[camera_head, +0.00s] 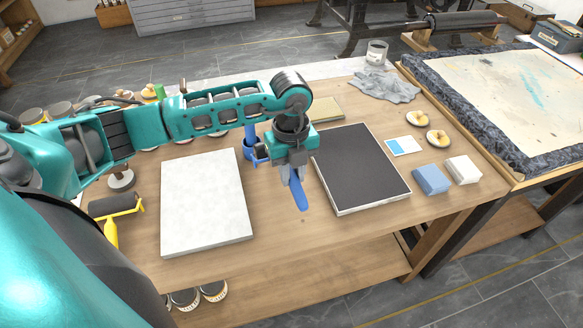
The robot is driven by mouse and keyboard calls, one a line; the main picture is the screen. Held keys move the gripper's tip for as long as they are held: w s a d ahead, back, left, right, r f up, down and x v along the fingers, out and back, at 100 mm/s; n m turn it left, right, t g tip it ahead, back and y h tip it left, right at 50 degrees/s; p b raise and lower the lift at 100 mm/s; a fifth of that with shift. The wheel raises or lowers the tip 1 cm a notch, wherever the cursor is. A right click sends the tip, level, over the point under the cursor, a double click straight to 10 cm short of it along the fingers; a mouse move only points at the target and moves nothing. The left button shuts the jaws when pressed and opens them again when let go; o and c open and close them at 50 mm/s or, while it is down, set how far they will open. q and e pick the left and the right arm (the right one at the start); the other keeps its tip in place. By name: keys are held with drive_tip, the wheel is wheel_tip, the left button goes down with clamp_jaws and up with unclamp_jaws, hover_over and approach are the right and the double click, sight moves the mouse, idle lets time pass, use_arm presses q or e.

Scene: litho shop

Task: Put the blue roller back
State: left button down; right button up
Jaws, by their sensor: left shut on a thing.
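My left gripper (292,176) is shut on the blue roller and holds it over the wooden table, between the white slab and the dark slab. The roller's blue handle (299,196) points down toward the table's front edge. The roller's drum is hidden behind my gripper and wrist. Another blue part (249,146) shows just left of my wrist; I cannot tell whether it belongs to the roller. I cannot tell whether the handle touches the table. My right gripper is not in view.
A white slab (205,203) lies left, and a white-edged dark slab (361,168) lies right. A yellow-handled roller (115,207) lies at the far left. Blue (431,179) and white (463,169) blocks sit at the right. Crumpled grey cloth (385,87) lies at the back. The front strip is clear.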

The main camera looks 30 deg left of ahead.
use_arm(q)
wheel_tip(320, 180, down, 6)
drive_tip(key=b, duration=0.4)
drive_tip(key=shift+f+b, duration=0.4)
drive_tip(key=shift+f, duration=0.15)
drive_tip(key=shift+f, duration=0.1)
drive_tip(key=c, duration=0.9)
unclamp_jaws()
drive_tip(key=shift+o, duration=0.2)
drive_tip(key=r, duration=1.3)
drive_tip(key=shift+w+a+p, duration=0.15)
drive_tip(key=shift+a+p, duration=0.1)
drive_tip(key=shift+p, duration=0.15)
drive_tip(key=shift+f, duration=0.1)
